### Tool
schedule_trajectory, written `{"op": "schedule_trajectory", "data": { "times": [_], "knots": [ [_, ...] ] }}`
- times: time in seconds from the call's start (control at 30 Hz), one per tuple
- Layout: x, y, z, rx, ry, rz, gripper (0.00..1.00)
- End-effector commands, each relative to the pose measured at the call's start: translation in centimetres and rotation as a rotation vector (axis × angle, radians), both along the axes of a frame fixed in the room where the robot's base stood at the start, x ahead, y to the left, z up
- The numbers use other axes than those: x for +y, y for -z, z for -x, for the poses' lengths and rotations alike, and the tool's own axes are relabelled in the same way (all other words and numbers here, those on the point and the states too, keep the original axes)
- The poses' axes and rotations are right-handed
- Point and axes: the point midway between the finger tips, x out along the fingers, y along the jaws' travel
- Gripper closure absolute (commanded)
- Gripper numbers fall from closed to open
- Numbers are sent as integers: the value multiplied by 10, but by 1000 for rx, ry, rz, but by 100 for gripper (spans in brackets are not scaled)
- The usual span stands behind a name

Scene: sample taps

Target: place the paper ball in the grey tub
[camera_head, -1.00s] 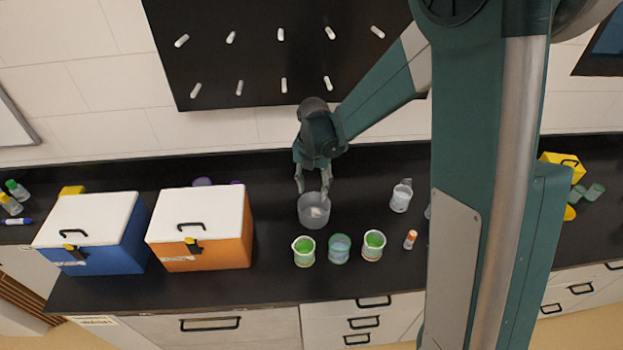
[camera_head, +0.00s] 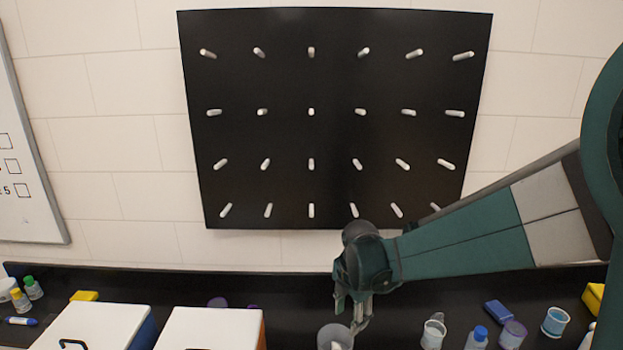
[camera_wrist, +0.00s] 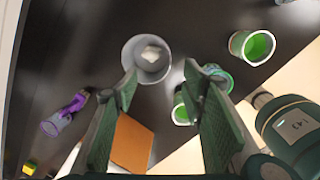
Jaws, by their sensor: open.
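The grey tub (camera_wrist: 148,72) stands on the black bench, and its upper part shows at the bottom edge of the head view (camera_head: 326,334). The white crumpled paper ball (camera_wrist: 151,54) lies inside the tub. It shows only as a small pale patch in the head view (camera_head: 336,345). My gripper (camera_wrist: 160,78) is open, with its two fingers apart and nothing between them. In the head view my gripper (camera_head: 352,322) hangs just above and beside the tub's rim.
Cups with green contents (camera_wrist: 254,46) stand near the tub. A purple-topped bottle (camera_wrist: 62,120) lies toward the left of the wrist view. Two white-lidded boxes (camera_head: 215,328) stand left of the tub. A black peg board (camera_head: 335,135) is on the wall behind.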

Motion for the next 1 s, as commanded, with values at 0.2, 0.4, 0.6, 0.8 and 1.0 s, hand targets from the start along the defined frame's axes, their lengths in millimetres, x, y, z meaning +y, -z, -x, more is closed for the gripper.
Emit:
{"op": "schedule_trajectory", "data": {
  "times": [0.2,0.4,0.6,0.8,1.0],
  "knots": [
    [-15,-17,21,-43,207,-35,59],
    [-27,-31,40,-81,399,-74,59],
    [-39,-43,60,-116,588,-120,59],
    [-50,-51,82,-150,776,-174,59],
    [-61,-57,104,-180,964,-235,59]
  ]
}}
